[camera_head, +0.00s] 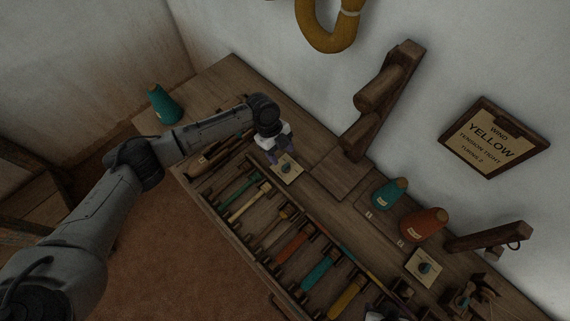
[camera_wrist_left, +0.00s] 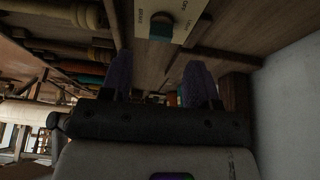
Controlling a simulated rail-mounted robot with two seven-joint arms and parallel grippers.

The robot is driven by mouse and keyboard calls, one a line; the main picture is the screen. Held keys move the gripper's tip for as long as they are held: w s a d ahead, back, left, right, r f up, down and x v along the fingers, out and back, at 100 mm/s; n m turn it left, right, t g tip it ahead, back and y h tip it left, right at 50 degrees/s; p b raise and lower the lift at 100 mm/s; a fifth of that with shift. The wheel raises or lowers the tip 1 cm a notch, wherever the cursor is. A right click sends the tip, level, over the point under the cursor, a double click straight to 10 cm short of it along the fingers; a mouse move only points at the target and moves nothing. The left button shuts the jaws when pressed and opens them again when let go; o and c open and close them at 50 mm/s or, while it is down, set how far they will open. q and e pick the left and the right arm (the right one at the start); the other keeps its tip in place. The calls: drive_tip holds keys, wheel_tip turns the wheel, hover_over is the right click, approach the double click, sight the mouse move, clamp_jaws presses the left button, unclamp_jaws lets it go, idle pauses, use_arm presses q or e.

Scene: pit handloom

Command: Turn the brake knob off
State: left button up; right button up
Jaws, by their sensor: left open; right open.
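A pale plate (camera_head: 293,177) with a small teal knob (camera_head: 286,167) lies on the bench, just below my left gripper (camera_head: 279,156). In the left wrist view the teal knob (camera_wrist_left: 161,27) sits on the lettered plate (camera_wrist_left: 188,10), whose words are too small to read surely. My left gripper (camera_wrist_left: 160,62) is open there, its purple fingers apart and empty, with the knob ahead of the gap. A second pale plate (camera_head: 416,273) with a dark teal knob (camera_head: 425,267) lies further right. Only the housing of my right gripper (camera_head: 378,316) shows at the bottom edge; its fingers are hidden.
Several coloured bobbins, including an orange one (camera_head: 291,247), lie in a rack along the front. Teal (camera_head: 388,194) and orange (camera_head: 424,225) cones stand at the back. Another teal cone (camera_head: 165,104) stands at the far left. A wooden bracket (camera_head: 384,98) rises against the wall.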

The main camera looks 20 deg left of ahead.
sight(286, 165)
use_arm(q)
drive_tip(key=shift+b+x, duration=0.6)
drive_tip(key=shift+x, duration=2.3)
use_arm(e)
drive_tip(key=shift+f, duration=0.85)
use_arm(q)
drive_tip(key=shift+c, duration=0.4)
